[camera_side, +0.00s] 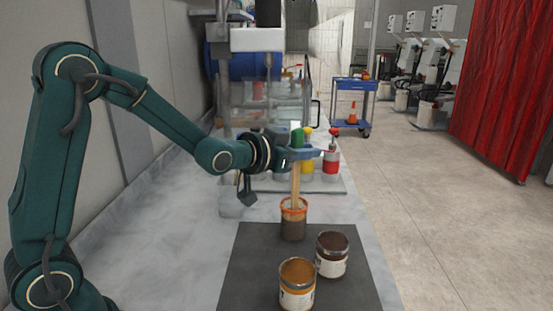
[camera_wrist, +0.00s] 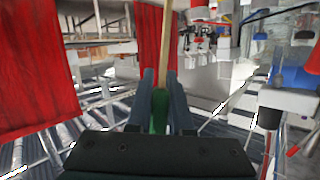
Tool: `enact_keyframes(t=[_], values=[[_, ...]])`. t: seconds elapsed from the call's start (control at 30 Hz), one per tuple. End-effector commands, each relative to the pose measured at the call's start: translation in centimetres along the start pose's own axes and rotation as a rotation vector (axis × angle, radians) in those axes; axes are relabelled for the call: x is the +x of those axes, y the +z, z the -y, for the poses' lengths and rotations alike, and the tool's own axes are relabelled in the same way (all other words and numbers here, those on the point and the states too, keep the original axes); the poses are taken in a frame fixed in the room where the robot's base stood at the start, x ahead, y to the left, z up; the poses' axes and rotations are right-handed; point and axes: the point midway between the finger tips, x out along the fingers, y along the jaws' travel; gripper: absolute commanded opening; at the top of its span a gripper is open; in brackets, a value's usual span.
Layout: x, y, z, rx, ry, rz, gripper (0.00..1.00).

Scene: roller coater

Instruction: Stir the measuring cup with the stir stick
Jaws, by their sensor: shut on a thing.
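My gripper (camera_side: 306,154) is shut on the green handle (camera_side: 297,137) of the stir stick (camera_side: 296,183). The pale wooden stick hangs nearly upright from the fingers. Its lower part meets the mouth of the measuring cup (camera_side: 293,226), and its tip is hidden there. The cup is clear with an orange rim and brown contents, and stands upright at the far edge of a dark mat (camera_side: 251,262). In the wrist view, my gripper's fingers (camera_wrist: 164,88) flank the green handle (camera_wrist: 160,112), and the stick (camera_wrist: 167,42) extends away. The cup cannot be made out in that view.
A dark brown can (camera_side: 332,257) and an orange-brown can (camera_side: 297,287) stand on the mat in front of the cup. Behind my gripper are a red-and-white bottle (camera_side: 331,160), a yellow-topped bottle (camera_side: 307,165) and the coater machine (camera_side: 258,40). The left side of the mat is clear.

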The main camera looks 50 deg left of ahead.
Motion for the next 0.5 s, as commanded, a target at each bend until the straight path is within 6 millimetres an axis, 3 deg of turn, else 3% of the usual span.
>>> enact_keyframes(t=[0.5], values=[[1.5,3.7,0.0,0.0,0.0,0.004,0.0]])
